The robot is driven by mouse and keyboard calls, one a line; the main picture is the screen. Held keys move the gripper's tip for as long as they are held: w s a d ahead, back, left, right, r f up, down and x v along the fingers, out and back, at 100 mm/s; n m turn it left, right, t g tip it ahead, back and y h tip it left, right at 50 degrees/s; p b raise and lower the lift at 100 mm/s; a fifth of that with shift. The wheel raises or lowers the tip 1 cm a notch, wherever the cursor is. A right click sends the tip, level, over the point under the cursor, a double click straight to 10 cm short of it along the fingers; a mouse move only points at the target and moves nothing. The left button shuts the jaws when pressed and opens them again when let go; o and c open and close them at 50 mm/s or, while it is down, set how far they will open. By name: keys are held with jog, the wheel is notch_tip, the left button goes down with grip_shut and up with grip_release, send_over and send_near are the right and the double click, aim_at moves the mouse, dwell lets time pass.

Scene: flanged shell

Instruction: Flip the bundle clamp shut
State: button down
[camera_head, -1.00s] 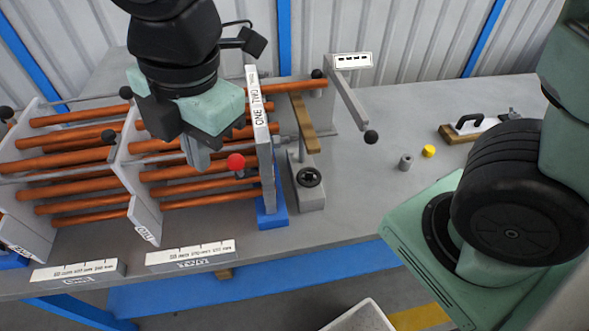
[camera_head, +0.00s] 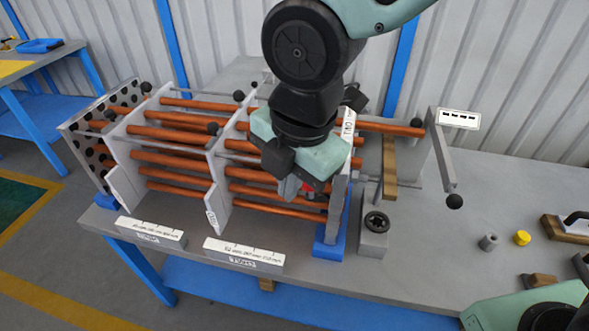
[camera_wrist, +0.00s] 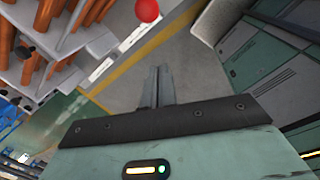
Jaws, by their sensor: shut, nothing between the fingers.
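The bundle is several copper tubes (camera_head: 178,134) held through upright grey plates on the bench. A red ball knob (camera_wrist: 147,10) shows at the top of the wrist view, beyond my fingertips and apart from them. In the head view only a bit of red (camera_head: 308,187) shows beside my gripper, near the right end plate. I cannot make out the rest of the clamp behind my gripper. My gripper (camera_head: 288,188) is shut and empty, low over the right part of the bundle. Its fingers (camera_wrist: 157,85) are together in the wrist view.
A grey bar with a black ball (camera_head: 455,201) sticks out from the right plate. A grey block with a black knob (camera_head: 376,221) stands in front. A grey cylinder (camera_head: 488,242) and a yellow cap (camera_head: 522,238) sit on the right of the bench, with bare bench around them.

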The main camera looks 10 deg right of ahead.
jog(key=w+d+f+p, duration=0.2)
jog(key=w+f, duration=0.1)
jog(key=f, duration=0.1)
jog(key=shift+f, duration=0.35)
jog(key=shift+w+r, duration=0.15)
